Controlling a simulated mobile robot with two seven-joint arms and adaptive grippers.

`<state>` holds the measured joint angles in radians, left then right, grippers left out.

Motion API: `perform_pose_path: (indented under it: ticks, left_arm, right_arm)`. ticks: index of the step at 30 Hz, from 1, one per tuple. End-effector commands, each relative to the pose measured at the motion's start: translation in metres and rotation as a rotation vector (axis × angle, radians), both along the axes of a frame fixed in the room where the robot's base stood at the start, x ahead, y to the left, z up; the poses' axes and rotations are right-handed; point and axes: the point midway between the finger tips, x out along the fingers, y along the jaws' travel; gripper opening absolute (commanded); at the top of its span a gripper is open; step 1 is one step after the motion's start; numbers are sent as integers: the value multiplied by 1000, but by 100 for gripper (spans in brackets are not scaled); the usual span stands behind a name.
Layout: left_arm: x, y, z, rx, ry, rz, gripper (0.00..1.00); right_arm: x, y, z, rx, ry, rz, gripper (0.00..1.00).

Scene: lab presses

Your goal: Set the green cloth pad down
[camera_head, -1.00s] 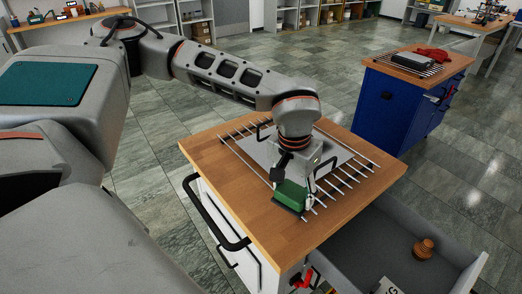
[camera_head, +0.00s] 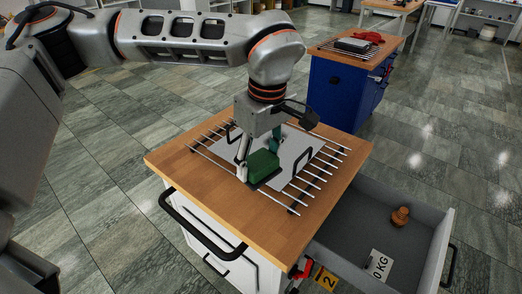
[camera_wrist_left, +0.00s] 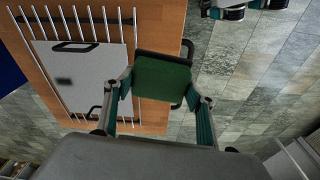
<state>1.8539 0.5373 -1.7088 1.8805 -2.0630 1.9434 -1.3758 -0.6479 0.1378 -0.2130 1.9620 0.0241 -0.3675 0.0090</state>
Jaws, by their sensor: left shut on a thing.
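The green cloth pad (camera_head: 264,166) is a small green block with a dark base. My left gripper (camera_head: 258,160) is shut on it, above or on the wire rack (camera_head: 316,178) on the wooden cabinet top. In the left wrist view the pad (camera_wrist_left: 162,78) sits between the two fingertips of the left gripper (camera_wrist_left: 160,92). I cannot tell whether the pad touches the plate below it. My right gripper is not in view.
A grey plate (camera_head: 292,146) with black handles lies on the rack. The cabinet's wooden top (camera_head: 190,160) has bare room at left. An open drawer (camera_head: 350,222) at right holds a brown knobbed object (camera_head: 400,216). A blue cabinet (camera_head: 340,92) stands behind.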

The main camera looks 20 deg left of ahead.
Motion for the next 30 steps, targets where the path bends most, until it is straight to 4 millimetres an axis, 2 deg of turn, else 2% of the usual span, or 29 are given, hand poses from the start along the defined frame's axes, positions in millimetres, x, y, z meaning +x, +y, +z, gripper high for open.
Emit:
perform_pose_path:
  ticks: [3,7,24,30]
  left_arm:
    - [-2,-11,10,-2,1,105,32]
    - [-4,-14,2,0,5,148,32]
    - [-5,-14,-128,-2,5,146,32]
    - [-4,-14,-148,-2,3,145,32]
  right_arm:
    - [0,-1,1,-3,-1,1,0]
    - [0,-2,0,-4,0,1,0]
    - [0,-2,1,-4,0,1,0]
    - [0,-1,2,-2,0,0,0]
